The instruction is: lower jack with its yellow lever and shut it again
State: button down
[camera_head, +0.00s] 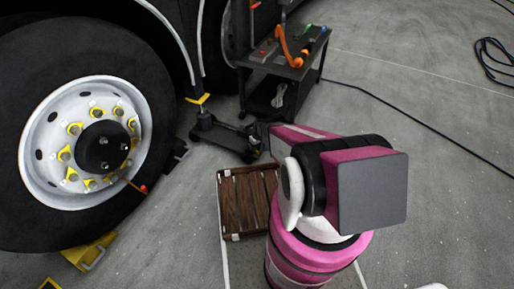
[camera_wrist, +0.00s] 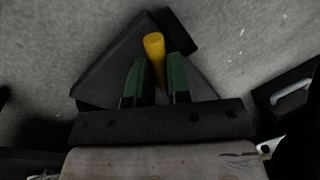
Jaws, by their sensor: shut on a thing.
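The black jack (camera_head: 226,138) lies low on the floor beside the truck wheel in the head view, with a yellow saddle (camera_head: 199,99) at its far end. Its near end is partly hidden by my arm. In the wrist view, the yellow lever (camera_wrist: 153,43) stands out over a dark body (camera_wrist: 115,68), which looks like part of the jack. My gripper (camera_wrist: 159,62) has its two green fingers on either side of the lever and is shut on it. The head view does not show my fingers; my arm hides them.
A big wheel (camera_head: 42,97) with yellow nut markers stands left of the jack. A black tool cart (camera_head: 262,94) is behind it. A wooden slatted crate (camera_head: 231,204) sits beside my arm. A yellow chock (camera_head: 90,252) lies below the wheel. Open floor extends right, crossed by a black cable.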

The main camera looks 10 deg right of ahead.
jog(key=a+m, duration=0.1)
jog(key=m, duration=0.2)
jog(key=a+m+t, duration=0.1)
jog(key=m, duration=0.1)
jog(key=shift+s+a+m, duration=0.3)
jog(key=shift+s, duration=0.1)
jog(key=shift+w+a+m+t, duration=0.15)
jog(key=shift+a+m, duration=0.35)
jog(key=shift+m, duration=0.65)
jog(key=shift+w+a+m+t, duration=0.1)
jog(key=shift+a+m+t, duration=0.3)
jog(key=shift+m, duration=0.75)
jog(key=shift+a, duration=0.15)
jog(key=c, duration=1.1)
grip_release()
jog(key=r, duration=0.3)
jog(key=d+r, duration=0.1)
jog(key=r, duration=0.3)
jog(key=s+d+r, duration=0.1)
jog(key=r, duration=0.2)
jog(key=shift+r, duration=0.3)
